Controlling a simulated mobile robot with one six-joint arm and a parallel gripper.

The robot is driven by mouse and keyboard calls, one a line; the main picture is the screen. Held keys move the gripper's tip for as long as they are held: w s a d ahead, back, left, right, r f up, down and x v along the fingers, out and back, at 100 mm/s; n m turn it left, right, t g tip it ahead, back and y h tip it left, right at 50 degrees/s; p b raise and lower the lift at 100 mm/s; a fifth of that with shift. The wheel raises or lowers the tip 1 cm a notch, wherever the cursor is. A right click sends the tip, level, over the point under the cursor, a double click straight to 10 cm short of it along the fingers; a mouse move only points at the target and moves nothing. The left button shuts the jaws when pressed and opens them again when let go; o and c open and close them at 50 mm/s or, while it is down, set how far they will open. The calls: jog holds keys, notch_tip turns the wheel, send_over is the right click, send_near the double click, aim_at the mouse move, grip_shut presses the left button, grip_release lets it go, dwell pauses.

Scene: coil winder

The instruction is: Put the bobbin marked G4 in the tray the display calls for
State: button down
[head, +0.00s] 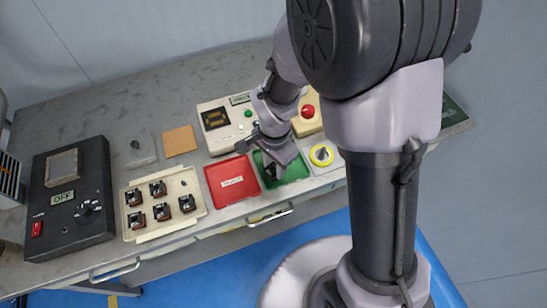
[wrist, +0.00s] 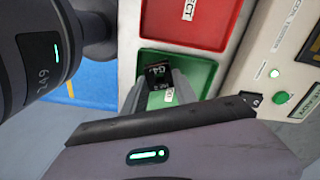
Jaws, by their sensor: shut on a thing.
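My gripper (wrist: 160,88) is shut on a dark bobbin (wrist: 156,71) whose mark reads G4 in the wrist view. The bobbin is over or inside the green tray (wrist: 203,72); I cannot tell whether it touches the floor. The display (head: 215,118) behind the trays shows orange marks too small to read.
A cream rack (head: 140,231) at left holds several bobbins. A black control box (head: 75,220) reading OFF stands further left. A yellow-ringed knob (head: 321,155) is right of the green tray, and a red button (head: 307,111) is behind. An orange pad (head: 180,141) lies on the bench.

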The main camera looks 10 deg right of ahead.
jog(key=shift+w+d+f, duration=0.15)
jog(key=shift+d+f, duration=0.1)
jog(key=shift+f, duration=0.45)
jog(key=shift+d+r, duration=0.15)
jog(key=shift+r, duration=0.1)
jog(key=shift+s, duration=0.3)
jog(key=shift+a+f, duration=0.1)
jog(key=shift+a, duration=0.15)
jog(key=c, duration=1)
grip_release()
jog(key=shift+w+f, duration=0.1)
jog(key=shift+o, duration=0.2)
